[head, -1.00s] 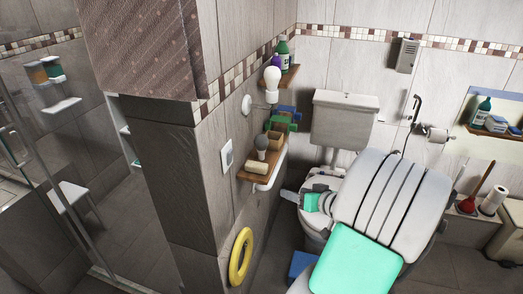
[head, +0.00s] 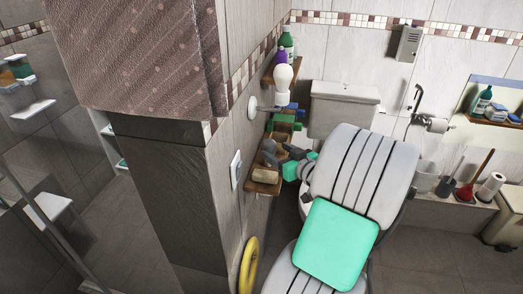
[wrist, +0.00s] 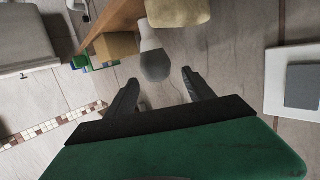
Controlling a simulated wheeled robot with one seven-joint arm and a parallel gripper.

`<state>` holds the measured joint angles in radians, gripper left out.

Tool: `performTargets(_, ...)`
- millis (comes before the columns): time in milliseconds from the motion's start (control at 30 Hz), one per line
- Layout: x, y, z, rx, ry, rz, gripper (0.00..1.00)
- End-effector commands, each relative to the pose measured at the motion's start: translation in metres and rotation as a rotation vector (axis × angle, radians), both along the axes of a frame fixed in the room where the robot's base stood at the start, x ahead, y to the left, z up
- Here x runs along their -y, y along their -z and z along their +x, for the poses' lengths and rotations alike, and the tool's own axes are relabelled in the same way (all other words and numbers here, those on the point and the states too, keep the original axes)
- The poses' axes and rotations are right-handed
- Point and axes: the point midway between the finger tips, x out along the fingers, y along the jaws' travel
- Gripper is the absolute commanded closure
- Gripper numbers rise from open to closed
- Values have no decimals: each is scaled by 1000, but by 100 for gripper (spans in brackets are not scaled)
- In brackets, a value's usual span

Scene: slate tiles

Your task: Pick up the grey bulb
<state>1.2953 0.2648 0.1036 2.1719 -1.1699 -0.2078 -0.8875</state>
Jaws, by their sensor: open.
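The grey bulb (head: 268,147) stands on the small wooden wall shelf (head: 262,188) in the head view, partly hidden by my gripper (head: 283,153). In the wrist view the grey bulb (wrist: 154,62), with a pale neck, lies just ahead of and between the fingertips. My gripper (wrist: 160,78) is open there, its two dark fingers apart on either side of the bulb's rounded end. I see no clear contact between the fingers and the bulb.
A tan block (head: 264,175) sits on the shelf close to the bulb. A white bulb (head: 283,77) in a wall lamp is above. Boxes (head: 284,122) stand behind. A light switch (head: 236,169) is on the wall and a yellow ring (head: 248,265) hangs below.

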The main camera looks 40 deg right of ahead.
Motion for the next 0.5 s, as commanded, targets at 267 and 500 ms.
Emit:
performTargets(267,8,9,37,-1,1,4,38)
performTargets(500,12,19,62,-1,1,2,38)
